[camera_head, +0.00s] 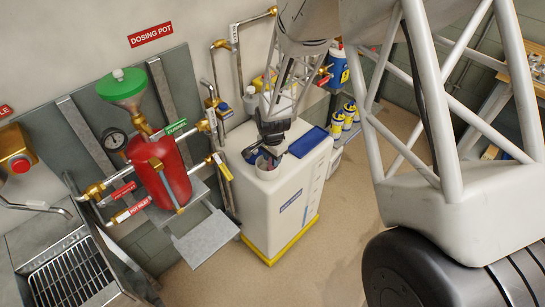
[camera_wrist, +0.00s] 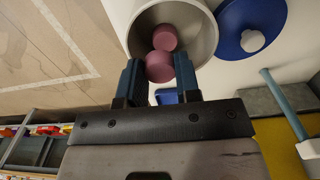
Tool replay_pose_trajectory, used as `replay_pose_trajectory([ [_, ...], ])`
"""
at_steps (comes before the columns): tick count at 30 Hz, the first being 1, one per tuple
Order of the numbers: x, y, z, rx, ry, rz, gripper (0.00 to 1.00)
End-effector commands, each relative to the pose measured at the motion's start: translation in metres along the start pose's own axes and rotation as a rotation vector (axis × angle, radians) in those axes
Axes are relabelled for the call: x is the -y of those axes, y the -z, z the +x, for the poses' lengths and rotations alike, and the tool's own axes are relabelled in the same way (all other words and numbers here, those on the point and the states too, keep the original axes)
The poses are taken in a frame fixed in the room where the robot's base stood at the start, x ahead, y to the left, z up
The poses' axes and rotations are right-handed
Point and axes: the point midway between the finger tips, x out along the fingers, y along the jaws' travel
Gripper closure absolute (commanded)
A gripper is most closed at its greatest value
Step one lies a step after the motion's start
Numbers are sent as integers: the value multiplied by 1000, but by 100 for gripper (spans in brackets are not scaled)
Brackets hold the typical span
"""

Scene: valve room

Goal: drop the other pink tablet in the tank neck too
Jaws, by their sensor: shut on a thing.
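The white tank (camera_head: 290,200) stands right of the red dosing pot. Its open round neck (camera_head: 268,170) is on the top, and in the wrist view the pale neck rim (camera_wrist: 207,35) surrounds a grey inside. My gripper (camera_head: 271,150) points down at the neck. In the wrist view its two blue fingers (camera_wrist: 158,72) are shut on a pink tablet (camera_wrist: 159,67) at the neck's near edge. Another pink tablet (camera_wrist: 165,37) shows inside the neck, just beyond the held one. I cannot tell the held tablet's exact height. The tablets are hidden in the head view.
A blue lid with a white knob (camera_wrist: 252,40) lies beside the neck. A dark blue tray (camera_head: 308,141) is on the tank top. The red dosing pot (camera_head: 160,170) with a green funnel (camera_head: 122,85) and pipes stands left. Open floor (camera_head: 325,245) lies right of the tank.

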Motion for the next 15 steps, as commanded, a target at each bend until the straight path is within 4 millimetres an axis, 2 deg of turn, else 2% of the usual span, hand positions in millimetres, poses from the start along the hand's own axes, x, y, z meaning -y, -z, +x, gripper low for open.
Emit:
replay_pose_trajectory([
  [1,0,0,0,0,0,0,91],
  [2,0,0,0,0,0,0,68],
  [7,0,0,0,0,0,0,42],
  [15,0,0,0,0,0,0,40],
])
